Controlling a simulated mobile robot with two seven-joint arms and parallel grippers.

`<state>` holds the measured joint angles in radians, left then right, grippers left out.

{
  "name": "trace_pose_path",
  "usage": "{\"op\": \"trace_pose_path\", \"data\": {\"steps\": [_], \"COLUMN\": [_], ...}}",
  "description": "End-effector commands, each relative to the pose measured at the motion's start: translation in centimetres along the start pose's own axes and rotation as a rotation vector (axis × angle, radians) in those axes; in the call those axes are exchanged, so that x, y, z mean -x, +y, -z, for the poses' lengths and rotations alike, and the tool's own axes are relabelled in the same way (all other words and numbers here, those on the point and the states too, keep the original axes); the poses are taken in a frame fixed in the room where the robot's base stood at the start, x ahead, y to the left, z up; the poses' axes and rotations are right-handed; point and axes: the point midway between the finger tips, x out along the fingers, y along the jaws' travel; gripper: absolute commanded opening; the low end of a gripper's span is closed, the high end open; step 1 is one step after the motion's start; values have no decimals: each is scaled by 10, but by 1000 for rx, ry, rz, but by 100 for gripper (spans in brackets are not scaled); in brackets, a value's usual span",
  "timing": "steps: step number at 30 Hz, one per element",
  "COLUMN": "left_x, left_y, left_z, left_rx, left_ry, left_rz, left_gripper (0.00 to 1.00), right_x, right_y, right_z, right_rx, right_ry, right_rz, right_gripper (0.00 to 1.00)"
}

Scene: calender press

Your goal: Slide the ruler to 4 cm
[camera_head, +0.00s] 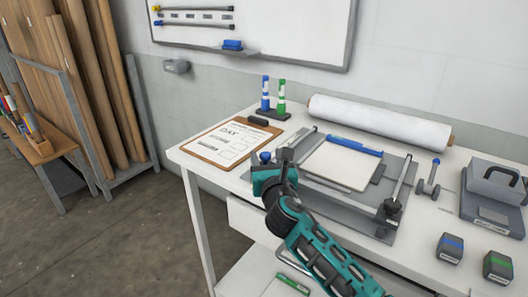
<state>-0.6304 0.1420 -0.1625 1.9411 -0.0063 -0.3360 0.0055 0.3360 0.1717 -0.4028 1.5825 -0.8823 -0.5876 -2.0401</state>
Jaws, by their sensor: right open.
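The press (332,203) is a grey flat bed with side rails on the white table. A cream sheet (338,168) lies on it, with a blue bar (355,146) along its far edge. I cannot tell whether this bar is the ruler; no scale marks are readable. My right gripper (284,156) is at the press's left side, left of the cream sheet. It is open, and nothing shows between its fingers. A blue knob (265,157) shows just beside it. My teal right arm hides the press's near left part. My left gripper is not in view.
A clipboard (222,146) lies left of the press, with blue (265,92) and green (281,95) markers behind it. A white roll (380,122) lies behind the press. A grey case (492,197) and small blocks (450,247) stand right.

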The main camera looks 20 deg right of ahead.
Motion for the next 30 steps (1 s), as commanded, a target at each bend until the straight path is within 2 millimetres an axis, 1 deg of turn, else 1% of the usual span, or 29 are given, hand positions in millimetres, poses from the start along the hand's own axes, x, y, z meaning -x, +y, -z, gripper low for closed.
{"op": "trace_pose_path", "data": {"steps": [1, 3, 6, 9, 13, 20, 30], "left_x": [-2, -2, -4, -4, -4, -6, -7], "left_y": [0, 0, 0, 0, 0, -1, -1], "left_z": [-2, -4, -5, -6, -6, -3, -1], "left_rx": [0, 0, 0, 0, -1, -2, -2], "left_ry": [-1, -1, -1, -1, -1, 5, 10], "left_rz": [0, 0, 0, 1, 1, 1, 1], "left_gripper": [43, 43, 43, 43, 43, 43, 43], "right_x": [-10, -20, -30, -37, -41, -41, -41], "right_y": [0, 0, 0, 0, 0, 0, 0], "right_z": [0, 0, 1, 0, 1, 0, 0], "right_rx": [-1, -1, -1, -1, -1, -1, -1], "right_ry": [-1, 0, 0, 0, 1, 1, 1], "right_rz": [0, 0, 1, -1, -1, -1, -1], "right_gripper": [54, 54, 54, 54, 54, 54, 22]}}
